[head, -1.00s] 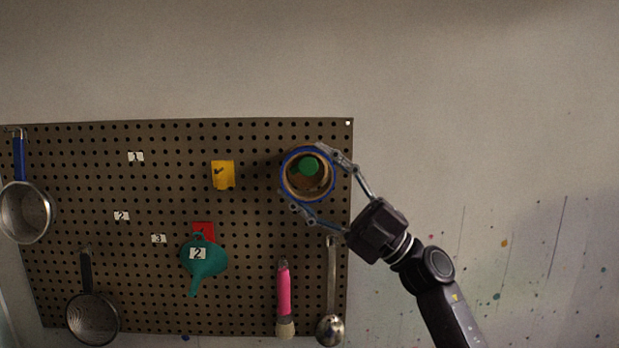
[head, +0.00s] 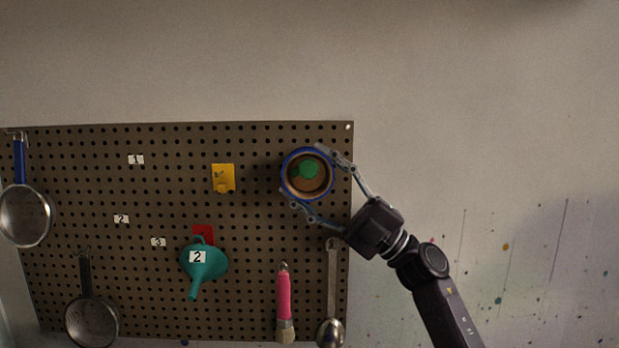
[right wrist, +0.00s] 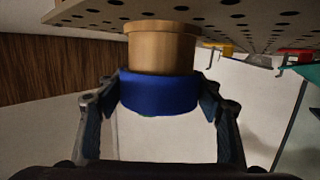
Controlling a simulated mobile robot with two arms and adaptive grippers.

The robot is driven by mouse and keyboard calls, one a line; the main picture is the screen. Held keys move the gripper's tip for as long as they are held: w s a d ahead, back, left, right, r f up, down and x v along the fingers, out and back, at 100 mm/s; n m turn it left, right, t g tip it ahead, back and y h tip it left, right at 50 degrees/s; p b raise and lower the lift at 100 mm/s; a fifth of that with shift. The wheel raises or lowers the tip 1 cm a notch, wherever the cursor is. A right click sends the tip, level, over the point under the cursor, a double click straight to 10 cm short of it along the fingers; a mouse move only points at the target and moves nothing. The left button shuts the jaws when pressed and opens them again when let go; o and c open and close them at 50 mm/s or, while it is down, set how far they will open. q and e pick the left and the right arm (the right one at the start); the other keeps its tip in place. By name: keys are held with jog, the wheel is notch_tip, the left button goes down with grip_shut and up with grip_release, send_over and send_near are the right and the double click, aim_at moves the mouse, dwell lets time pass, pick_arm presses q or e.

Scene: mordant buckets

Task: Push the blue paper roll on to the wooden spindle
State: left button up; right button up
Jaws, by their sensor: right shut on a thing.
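The blue paper roll (head: 283,187) shows end-on at the upper right of the pegboard in the head view. In the right wrist view it is a blue band (right wrist: 158,95). My right gripper (head: 302,174) is shut on it, one finger on each side, as the right wrist view (right wrist: 160,98) also shows. A tan cylinder (right wrist: 162,52) lies between the blue band and the board. I cannot tell how far the roll is around the spindle. My left gripper is out of view.
The pegboard (head: 150,290) carries strainers (head: 25,216), a yellow tag (head: 222,177), a teal funnel (head: 204,264), a pink-handled brush (head: 284,297) and a ladle (head: 331,290). The brush and ladle hang below the roll.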

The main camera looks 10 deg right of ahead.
jog(key=shift+w+d, duration=0.1)
jog(key=shift+w, duration=0.4)
jog(key=shift+w, duration=0.35)
jog(key=shift+w+d+b, duration=0.2)
jog(key=shift+w+b, duration=0.15)
jog(key=shift+w, duration=0.35)
jog(key=o, duration=1.2)
jog(key=shift+o, duration=0.2)
jog(key=shift+d+f, duration=0.1)
jog(key=v, duration=1.1)
jog(key=shift+d+f, duration=0.25)
jog(key=shift+d, duration=0.05)
jog(key=shift+s, duration=0.1)
